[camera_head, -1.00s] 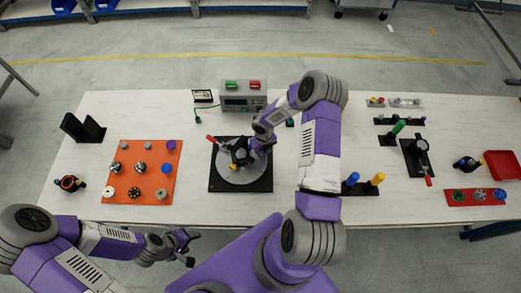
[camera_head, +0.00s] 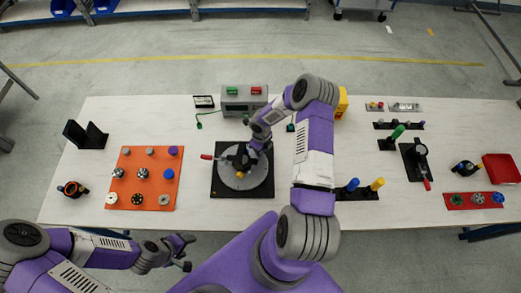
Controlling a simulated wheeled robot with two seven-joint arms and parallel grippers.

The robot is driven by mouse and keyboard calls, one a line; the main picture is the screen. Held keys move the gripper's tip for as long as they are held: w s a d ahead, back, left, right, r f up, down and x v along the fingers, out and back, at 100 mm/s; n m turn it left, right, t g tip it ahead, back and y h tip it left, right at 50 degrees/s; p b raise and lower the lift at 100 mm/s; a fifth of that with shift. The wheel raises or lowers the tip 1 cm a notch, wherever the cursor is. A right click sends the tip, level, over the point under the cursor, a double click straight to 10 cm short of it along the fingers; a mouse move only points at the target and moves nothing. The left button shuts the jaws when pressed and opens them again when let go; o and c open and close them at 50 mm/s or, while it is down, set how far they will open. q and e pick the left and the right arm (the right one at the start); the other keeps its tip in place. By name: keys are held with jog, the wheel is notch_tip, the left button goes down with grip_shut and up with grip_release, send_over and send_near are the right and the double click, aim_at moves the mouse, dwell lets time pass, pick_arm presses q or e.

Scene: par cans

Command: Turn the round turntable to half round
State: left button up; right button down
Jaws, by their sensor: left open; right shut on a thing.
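The round turntable (camera_head: 257,180) is a grey disc on a black square base (camera_head: 219,190), at the middle of the table in the head view. A dark part with a red-tipped handle (camera_head: 207,157) and a yellow spot (camera_head: 245,161) sits over the disc; the red tip points left. My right gripper (camera_head: 247,152) reaches down over the far part of the disc, shut on a part of the turntable; its fingertips and the exact held part are hard to make out. My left gripper (camera_head: 188,252) is open and empty, off the table's near edge at the lower left.
An orange board (camera_head: 128,179) with several knobs lies to the left. A grey box with green and red buttons (camera_head: 243,103) stands behind the turntable. Blue and yellow pegs (camera_head: 377,184) stand to the right. A red tray (camera_head: 500,168) is at the far right.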

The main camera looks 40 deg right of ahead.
jog(key=shift+w, duration=0.2)
dwell(0.5)
jog(key=c, duration=1)
grip_release()
jog(key=shift+o, duration=0.2)
notch_tip(320, 180, up, 8)
jog(key=shift+s+d+f+p, duration=0.1)
jog(key=shift+f+p, duration=0.1)
jog(key=shift+p, duration=0.2)
jog(key=shift+c, duration=0.5)
